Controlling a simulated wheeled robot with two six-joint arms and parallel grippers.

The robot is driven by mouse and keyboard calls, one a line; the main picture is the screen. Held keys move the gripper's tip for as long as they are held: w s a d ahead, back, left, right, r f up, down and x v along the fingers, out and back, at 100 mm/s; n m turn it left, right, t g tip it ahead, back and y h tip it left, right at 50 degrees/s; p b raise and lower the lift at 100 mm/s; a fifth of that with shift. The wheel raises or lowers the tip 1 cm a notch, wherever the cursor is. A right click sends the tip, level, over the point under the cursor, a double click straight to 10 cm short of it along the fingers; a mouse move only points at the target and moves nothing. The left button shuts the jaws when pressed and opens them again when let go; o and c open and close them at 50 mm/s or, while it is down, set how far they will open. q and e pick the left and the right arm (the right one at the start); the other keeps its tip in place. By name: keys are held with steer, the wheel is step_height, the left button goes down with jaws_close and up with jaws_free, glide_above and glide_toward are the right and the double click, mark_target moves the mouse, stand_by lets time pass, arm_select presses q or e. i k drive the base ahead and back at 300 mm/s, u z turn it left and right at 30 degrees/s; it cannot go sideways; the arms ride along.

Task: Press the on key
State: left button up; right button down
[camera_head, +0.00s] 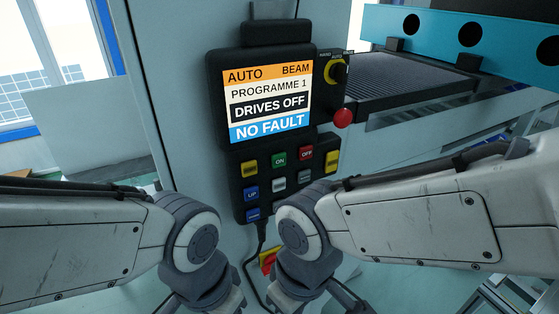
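The green ON key (279,160) is in the top row of keys on the black control panel (240,148), in the middle of the head view. A yellow key (250,168) is left of it and the red OFF key (305,153) is right of it. The screen (268,102) reads AUTO, BEAM, PROGRAMME 1, DRIVES OFF, NO FAULT. My two arms come in from the left and right, and their wrists are below the panel, apart from the ON key. The fingertips of both grippers are out of frame below. The right wrist covers part of the panel's lower keys.
A red mushroom button (342,118) and a yellow-ringed selector (337,71) are on the panel's right side. A blue UP key (251,193) and a grey key (279,184) are below the ON key. A cable (261,232) hangs below. A red and yellow switch (268,259) is between my wrists.

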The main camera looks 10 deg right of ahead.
mark_target(278, 160)
steer(key=z, duration=3.15)
steer(key=k, duration=1.9)
steer(key=u, duration=1.4)
